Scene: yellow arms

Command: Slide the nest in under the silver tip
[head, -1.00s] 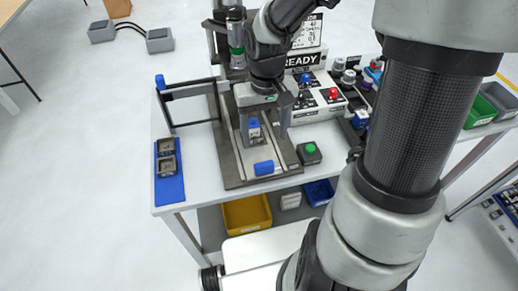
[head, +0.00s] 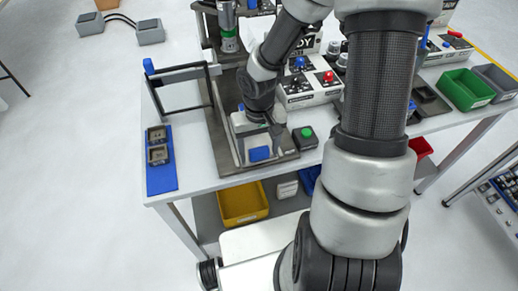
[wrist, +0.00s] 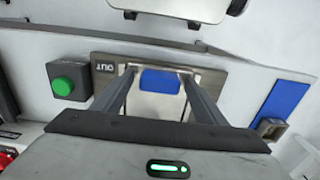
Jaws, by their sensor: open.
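The nest appears as a silver carriage with a blue block (head: 259,153) at its front end, on the dark base plate near the table's front edge. The blue block also shows in the wrist view (wrist: 160,80). My gripper (head: 258,143) points down over it, and in the wrist view its two fingers (wrist: 158,92) stand open either side of the block, with gaps visible. The silver tip is not clearly seen; the press column (head: 229,38) with its green band stands at the far end of the base plate. My gripper and arm hide the carriage's middle.
A green button box (head: 305,137) stands right of the base plate. A blue mat (head: 162,180) with two grey fixtures and a dark frame (head: 180,76) lie to the left. A yellow bin (head: 243,203) is under the table. An OUT label (wrist: 105,68) shows beside the carriage.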

